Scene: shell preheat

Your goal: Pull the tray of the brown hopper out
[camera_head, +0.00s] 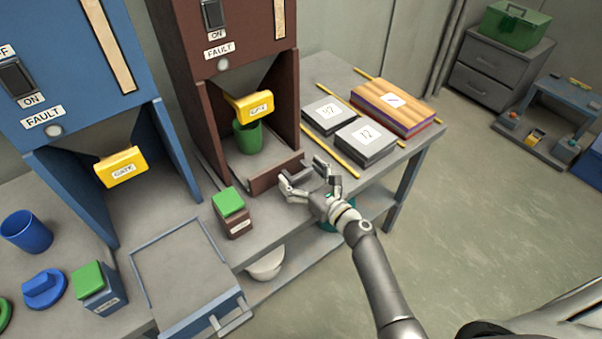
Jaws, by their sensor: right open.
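The brown hopper (170,40) stands at the top centre, with a yellow gate (256,106) above its bay. Its tray (264,181) sits inside the bay, and its brown front panel faces me. A green cup (248,139) stands in the bay under the gate. My right gripper (301,176) is open and empty at the right end of the tray's front. I cannot tell whether it touches the tray, and any handle there is hidden by the gripper. My left gripper is not in view.
The blue hopper (70,75) is at left, its tray (180,265) extended forward. A green-topped brown box (233,222) stands left of the brown tray's front. Grey weights (366,140) and a wooden-topped block (395,103) lie at right. A white bowl (267,265) sits on the lower shelf.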

